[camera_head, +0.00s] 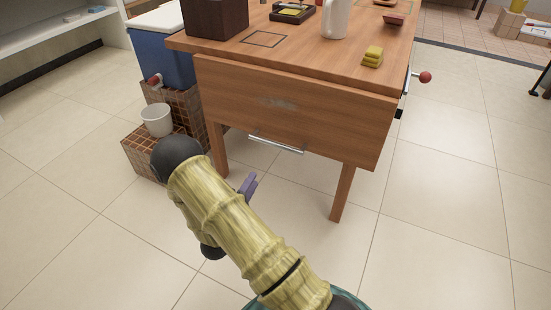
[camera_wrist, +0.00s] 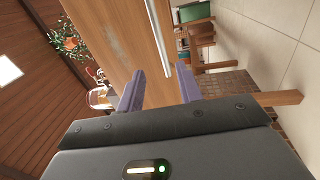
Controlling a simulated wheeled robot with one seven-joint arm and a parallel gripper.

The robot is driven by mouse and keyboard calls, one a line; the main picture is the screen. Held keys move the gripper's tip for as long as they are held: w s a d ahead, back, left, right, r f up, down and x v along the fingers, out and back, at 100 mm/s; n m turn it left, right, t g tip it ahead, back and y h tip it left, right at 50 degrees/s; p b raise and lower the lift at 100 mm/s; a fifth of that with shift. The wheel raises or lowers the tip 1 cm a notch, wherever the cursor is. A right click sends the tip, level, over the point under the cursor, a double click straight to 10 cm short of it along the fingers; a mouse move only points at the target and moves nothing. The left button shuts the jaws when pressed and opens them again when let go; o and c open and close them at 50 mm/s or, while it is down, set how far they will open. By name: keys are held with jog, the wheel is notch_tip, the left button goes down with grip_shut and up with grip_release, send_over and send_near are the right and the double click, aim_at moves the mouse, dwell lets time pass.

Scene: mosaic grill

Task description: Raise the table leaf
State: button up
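The wooden table leaf (camera_head: 290,105) hangs down at the front of the table (camera_head: 300,50). A metal bar handle (camera_head: 276,144) runs along its lower edge. My gripper (camera_head: 248,186) is below and a little left of the handle, mostly hidden behind my arm. In the wrist view, my gripper (camera_wrist: 158,82) is open with two purple fingers and nothing held. The leaf (camera_wrist: 120,40) fills the view ahead. The end of the handle (camera_wrist: 158,38) shows between the fingertips, nearer the right one; I cannot tell the remaining distance.
A red-knobbed metal rod (camera_head: 420,76) sticks out at the table's right side. A blue cooler (camera_head: 160,58) and a white pot (camera_head: 157,120) stand on tiled steps (camera_head: 140,155) at left. A yellow stack (camera_head: 372,57) and a white jug (camera_head: 335,18) are on the tabletop. Floor at right is clear.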

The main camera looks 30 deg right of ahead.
jog(key=shift+s+f, duration=0.15)
jog(key=shift+f, duration=0.1)
jog(key=shift+a, duration=0.1)
jog(key=b, duration=0.6)
send_near(275, 144)
jog(key=f+x, duration=0.1)
jog(key=x, duration=0.8)
jog(key=shift+x, duration=0.8)
jog(key=shift+r, duration=0.1)
grip_shut()
